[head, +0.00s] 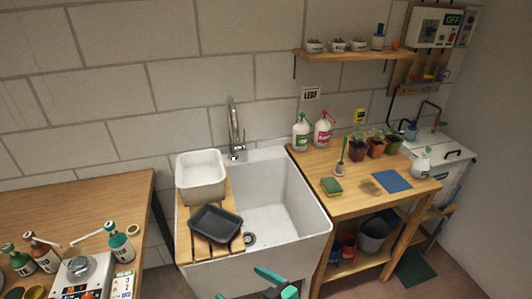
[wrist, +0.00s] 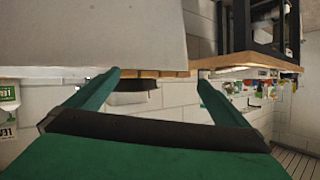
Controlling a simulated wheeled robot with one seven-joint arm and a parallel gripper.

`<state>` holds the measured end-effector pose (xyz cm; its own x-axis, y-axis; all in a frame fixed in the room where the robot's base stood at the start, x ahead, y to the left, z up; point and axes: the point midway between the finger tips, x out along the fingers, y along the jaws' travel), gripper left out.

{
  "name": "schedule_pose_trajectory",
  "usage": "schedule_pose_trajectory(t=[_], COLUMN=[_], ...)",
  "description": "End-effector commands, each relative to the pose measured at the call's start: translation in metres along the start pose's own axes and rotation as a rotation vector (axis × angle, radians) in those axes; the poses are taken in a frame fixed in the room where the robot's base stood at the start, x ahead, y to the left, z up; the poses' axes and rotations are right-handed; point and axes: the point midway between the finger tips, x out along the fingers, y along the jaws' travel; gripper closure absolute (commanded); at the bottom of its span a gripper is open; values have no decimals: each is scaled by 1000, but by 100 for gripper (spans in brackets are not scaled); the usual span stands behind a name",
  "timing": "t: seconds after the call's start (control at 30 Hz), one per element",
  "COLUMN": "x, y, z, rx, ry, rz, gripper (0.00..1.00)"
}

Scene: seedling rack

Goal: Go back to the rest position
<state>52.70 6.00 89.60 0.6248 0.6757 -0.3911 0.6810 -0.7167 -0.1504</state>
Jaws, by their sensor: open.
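My gripper (head: 276,283) shows at the bottom edge of the head view, in front of the white sink (head: 322,222). Its two teal fingers are spread. In the wrist view the fingers (wrist: 159,78) stand apart with nothing between them. The wrist view is tilted, and the sink's side and wooden edges appear beyond the fingers. Most of my arm is out of the head view.
A white basin (head: 201,178) and a dark tray (head: 215,223) stand on slats over the sink. The right bench (head: 310,160) holds seedling pots (head: 376,146), bottles, a sponge (head: 331,187) and a blue cloth (head: 391,180). A left table (head: 100,205) carries pump bottles and a scale.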

Motion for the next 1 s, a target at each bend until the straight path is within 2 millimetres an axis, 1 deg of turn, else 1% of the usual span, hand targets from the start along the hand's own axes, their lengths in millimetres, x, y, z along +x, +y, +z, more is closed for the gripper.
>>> schedule_pose_trajectory(t=[0.03,0.13,0.27,0.37,0.5,0.57,0.7,0.8,0.9,1.0], x=[2,2,-5,-14,-34,-44,-72,-94,-117,-139], y=[-2,-2,-3,-7,-14,-19,-33,-45,-59,-76], z=[13,40,76,101,133,145,166,177,183,184], rx=[32,106,189,235,278,289,296,286,270,242], ry=[-5,-7,-7,-6,0,5,22,38,59,84], rz=[28,112,233,322,443,490,593,656,707,745], gripper=[0,0,0,0,0,0,0,0,0,0])
